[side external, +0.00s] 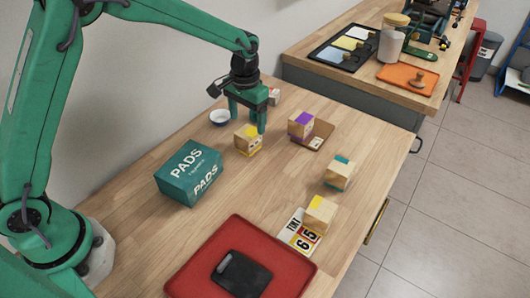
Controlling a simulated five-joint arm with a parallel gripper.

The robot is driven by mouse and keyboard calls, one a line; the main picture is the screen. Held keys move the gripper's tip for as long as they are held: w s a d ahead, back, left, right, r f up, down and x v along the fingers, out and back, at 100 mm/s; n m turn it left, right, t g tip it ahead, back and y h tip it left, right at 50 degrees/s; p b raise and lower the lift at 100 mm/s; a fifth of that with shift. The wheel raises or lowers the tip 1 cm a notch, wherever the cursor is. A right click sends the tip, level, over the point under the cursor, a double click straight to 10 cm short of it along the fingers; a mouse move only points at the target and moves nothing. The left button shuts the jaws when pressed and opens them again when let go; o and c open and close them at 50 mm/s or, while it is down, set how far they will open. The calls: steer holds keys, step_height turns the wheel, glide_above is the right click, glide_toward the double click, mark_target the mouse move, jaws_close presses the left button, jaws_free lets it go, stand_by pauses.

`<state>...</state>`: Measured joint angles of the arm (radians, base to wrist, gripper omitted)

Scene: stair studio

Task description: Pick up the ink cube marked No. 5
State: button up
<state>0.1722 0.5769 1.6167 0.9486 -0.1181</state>
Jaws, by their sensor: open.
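Several wooden cubes with coloured ink patches stand on the wooden table; their numbers are too small to read, so I cannot tell which is No. 5. A yellow-marked cube (247,141) sits just below and in front of my gripper (248,120). My gripper is open, empty, and points down. A purple-marked cube (300,125) stands at the edge of a small brown tray (322,132). A teal-marked cube (339,173) stands to the right. Another yellow-marked cube (320,215) stands beside a printed card (299,233) showing 6 and 5. A pale cube with red (274,96) is partly hidden behind my gripper.
A teal PADS box (189,172) stands left of the cubes, and a small blue-white bowl (220,117) behind it. A red tray (192,272) holding a dark slab (241,274) lies in front. A second bench (310,67) with trays and a jar stands behind. The table's middle is clear.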

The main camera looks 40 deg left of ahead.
mark_target(247, 132)
steer(key=shift+f, duration=1.3)
steer(key=shift+f, duration=2.6)
steer(key=c, duration=1.1)
